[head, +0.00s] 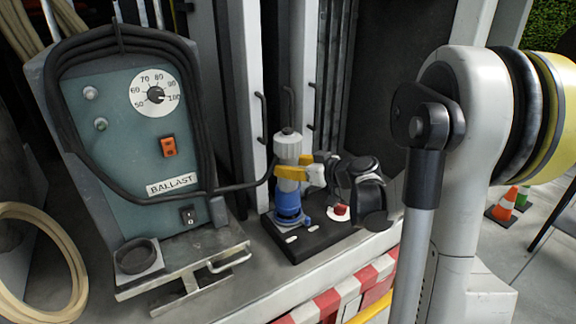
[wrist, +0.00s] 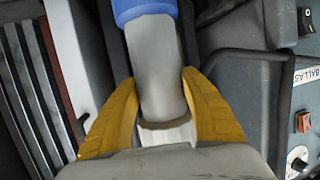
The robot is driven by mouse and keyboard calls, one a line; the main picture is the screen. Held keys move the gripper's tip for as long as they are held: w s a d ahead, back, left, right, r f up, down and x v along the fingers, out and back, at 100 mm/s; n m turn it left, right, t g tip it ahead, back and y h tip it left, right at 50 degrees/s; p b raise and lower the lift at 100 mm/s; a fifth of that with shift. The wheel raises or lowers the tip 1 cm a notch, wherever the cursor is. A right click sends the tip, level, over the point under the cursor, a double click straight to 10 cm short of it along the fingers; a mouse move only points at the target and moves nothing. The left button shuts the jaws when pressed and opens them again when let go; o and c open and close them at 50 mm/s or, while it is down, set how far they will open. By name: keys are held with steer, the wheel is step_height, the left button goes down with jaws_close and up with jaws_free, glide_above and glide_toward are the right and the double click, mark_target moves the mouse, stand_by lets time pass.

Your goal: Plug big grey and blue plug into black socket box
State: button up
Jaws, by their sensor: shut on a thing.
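The big plug (head: 287,150) stands about upright, with a grey body and a blue lower end. My gripper (head: 291,172) has yellow fingers and is shut on the grey body from the right. In the wrist view my gripper (wrist: 159,77) has a finger on each side of the grey part of the plug (wrist: 155,55), and the blue end is at the top edge. The black socket box (head: 298,243) lies flat under the plug. The blue end meets the box top in the head view, but I cannot tell how deep it sits. The socket opening is hidden.
A teal ballast unit (head: 135,130) stands at the left, with a black cable (head: 150,198) running toward the plug. A red and white part (head: 340,212) is on the box beside the plug. Upright metal posts (head: 248,100) stand close behind. A metal bracket (head: 185,270) is at the front left.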

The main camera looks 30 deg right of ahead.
steer(key=shift+f+b, duration=1.3)
steer(key=shift+f, duration=0.25)
steer(key=o, duration=1.8)
steer(key=shift+r, duration=0.15)
steer(key=shift+r+p, duration=1.85)
steer(key=shift+r, duration=0.55)
